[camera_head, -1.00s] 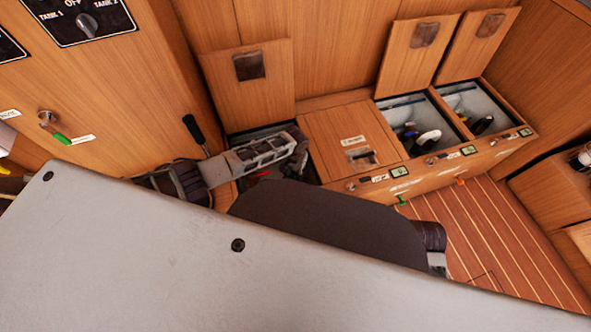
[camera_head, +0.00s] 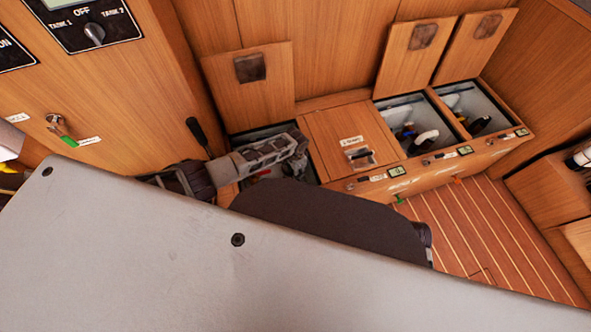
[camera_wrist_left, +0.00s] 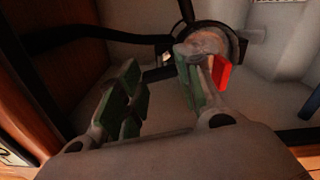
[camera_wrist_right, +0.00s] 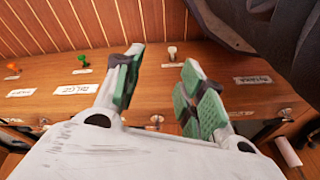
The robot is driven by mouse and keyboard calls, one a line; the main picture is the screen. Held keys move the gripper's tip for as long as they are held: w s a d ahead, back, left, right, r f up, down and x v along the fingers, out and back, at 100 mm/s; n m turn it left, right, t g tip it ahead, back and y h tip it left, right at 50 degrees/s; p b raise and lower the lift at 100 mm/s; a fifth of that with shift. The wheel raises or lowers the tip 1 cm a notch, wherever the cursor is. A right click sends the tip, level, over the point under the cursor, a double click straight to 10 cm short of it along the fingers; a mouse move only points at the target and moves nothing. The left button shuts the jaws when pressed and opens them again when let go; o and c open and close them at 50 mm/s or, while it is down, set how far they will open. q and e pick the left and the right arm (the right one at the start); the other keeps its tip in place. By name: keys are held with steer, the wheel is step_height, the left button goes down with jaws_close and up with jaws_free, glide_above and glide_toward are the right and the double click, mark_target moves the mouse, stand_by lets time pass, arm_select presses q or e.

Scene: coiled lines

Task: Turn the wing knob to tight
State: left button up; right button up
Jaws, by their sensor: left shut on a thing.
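The wing knob appears to be on the round metal fitting (camera_wrist_left: 208,42) in the left wrist view, with a red piece (camera_wrist_left: 221,73) beside the right finger. My left gripper (camera_wrist_left: 158,68) reaches down to it, its green-padded fingers some way apart, shut on what I take to be the knob. The contact is dim and partly hidden. In the head view my left gripper (camera_head: 268,155) is inside the open left locker (camera_head: 262,130), and the knob cannot be made out. My right gripper (camera_wrist_right: 165,72) is open and empty above a wooden front with labels.
Open lockers with hoses (camera_head: 425,138) stand to the right of a closed wooden lid (camera_head: 350,135). A black lever (camera_head: 197,131) stands beside the left locker. Black hoses (camera_wrist_left: 90,35) run close to the left gripper. The striped floor (camera_head: 480,230) is clear.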

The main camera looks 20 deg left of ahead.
arm_select(q)
steer(key=shift+s+f+m+p, duration=0.1)
steer(key=shift+m+p, duration=0.2)
steer(key=shift+m, duration=2.6)
steer(key=o, duration=1)
steer(key=shift+r, duration=0.3)
steer(key=shift+r, duration=5.75)
